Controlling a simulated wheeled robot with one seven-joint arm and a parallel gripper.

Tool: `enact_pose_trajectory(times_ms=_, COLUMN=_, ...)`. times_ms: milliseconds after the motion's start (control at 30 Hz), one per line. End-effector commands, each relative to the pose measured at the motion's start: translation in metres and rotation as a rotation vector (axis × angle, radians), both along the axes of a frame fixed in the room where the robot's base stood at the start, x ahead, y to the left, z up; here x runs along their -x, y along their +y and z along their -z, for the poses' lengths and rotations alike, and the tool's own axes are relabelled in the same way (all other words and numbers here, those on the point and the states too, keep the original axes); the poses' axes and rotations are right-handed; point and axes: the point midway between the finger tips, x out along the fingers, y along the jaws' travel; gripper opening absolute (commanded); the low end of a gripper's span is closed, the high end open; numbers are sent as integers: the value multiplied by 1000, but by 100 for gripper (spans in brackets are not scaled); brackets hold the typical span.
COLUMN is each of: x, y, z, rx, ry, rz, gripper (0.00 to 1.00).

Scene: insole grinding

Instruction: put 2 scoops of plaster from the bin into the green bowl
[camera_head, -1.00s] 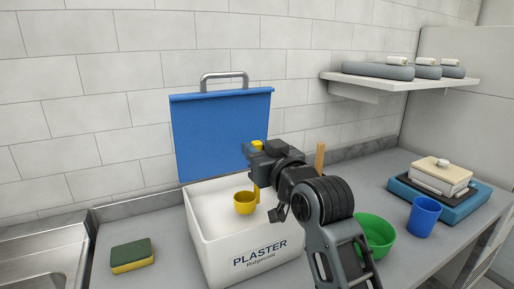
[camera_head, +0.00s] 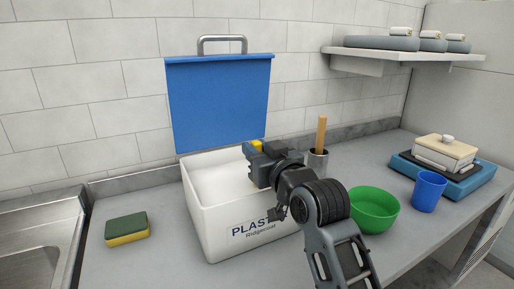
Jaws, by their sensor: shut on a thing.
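The white plaster bin (camera_head: 204,226) stands open on the counter, its blue lid (camera_head: 218,103) raised at the back. White plaster (camera_head: 218,181) fills much of it. My gripper (camera_head: 254,163) is over the right part of the bin and shut on the yellow scoop (camera_head: 255,146). Only a small yellow piece of the scoop shows at the jaws; its cup is hidden, and I cannot tell whether it holds plaster. The green bowl (camera_head: 374,211) stands on the counter right of the bin, beside my arm. The part of its inside that shows looks empty.
A blue cup (camera_head: 428,191) and a blue device (camera_head: 442,174) are right of the bowl. A sponge (camera_head: 127,229) and sink (camera_head: 37,245) are left. A shelf (camera_head: 405,53) hangs at upper right.

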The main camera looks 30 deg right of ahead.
Motion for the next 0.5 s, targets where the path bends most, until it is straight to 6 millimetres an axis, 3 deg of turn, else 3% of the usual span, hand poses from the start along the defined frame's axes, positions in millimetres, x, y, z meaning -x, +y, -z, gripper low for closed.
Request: enact_pose_trajectory(times_ms=500, x=0, y=0, z=-4, rx=0, ry=-1, rz=0, gripper=1)
